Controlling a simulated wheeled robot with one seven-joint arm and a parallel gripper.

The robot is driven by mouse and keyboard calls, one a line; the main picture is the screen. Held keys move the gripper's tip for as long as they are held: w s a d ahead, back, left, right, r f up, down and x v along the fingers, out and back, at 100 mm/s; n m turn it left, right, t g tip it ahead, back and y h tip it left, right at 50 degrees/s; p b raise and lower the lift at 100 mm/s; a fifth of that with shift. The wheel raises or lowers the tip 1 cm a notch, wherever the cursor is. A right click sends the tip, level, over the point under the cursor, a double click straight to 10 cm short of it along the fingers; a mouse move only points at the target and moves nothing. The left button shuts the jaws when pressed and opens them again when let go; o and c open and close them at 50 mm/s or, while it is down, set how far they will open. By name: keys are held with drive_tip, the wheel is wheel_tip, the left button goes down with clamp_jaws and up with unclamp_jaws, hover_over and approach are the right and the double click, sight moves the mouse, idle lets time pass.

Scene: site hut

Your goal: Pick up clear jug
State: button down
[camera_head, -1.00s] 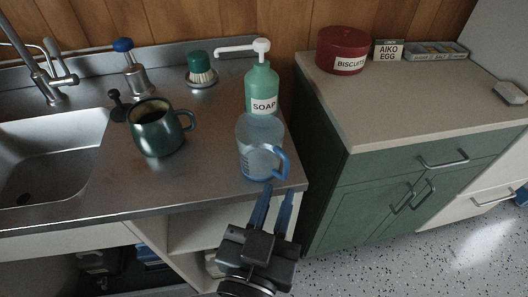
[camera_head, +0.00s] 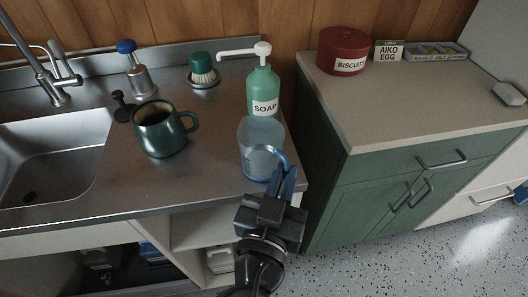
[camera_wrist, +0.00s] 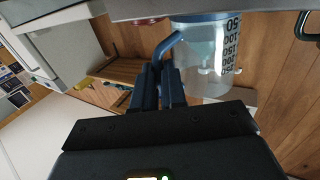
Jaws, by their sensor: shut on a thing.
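The clear jug (camera_head: 258,150) stands upright near the front right edge of the steel counter, just in front of the green soap bottle. It has a blue handle on its right side and printed measuring marks. My gripper (camera_head: 285,178) is at the jug's right front, shut on the handle. In the wrist view the jug (camera_wrist: 207,58) appears upside down, with its handle (camera_wrist: 168,45) running to my gripper's fingers (camera_wrist: 160,82). The fingers partly hide the lower handle.
The green soap bottle (camera_head: 263,88) stands close behind the jug. A dark green mug (camera_head: 160,132) is to the left, beside the sink (camera_head: 45,160). A green cabinet (camera_head: 400,165) stands to the right.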

drive_tip(key=shift+r, duration=0.15)
idle(0.5)
drive_tip(key=shift+r, duration=1.3)
drive_tip(key=s+d+r+b, duration=0.1)
drive_tip(key=s+d+r, duration=0.5)
drive_tip(key=d+r, duration=0.2)
drive_tip(key=shift+s+d, duration=0.4)
drive_tip(key=shift+d, duration=0.25)
drive_tip(key=shift+r, duration=0.1)
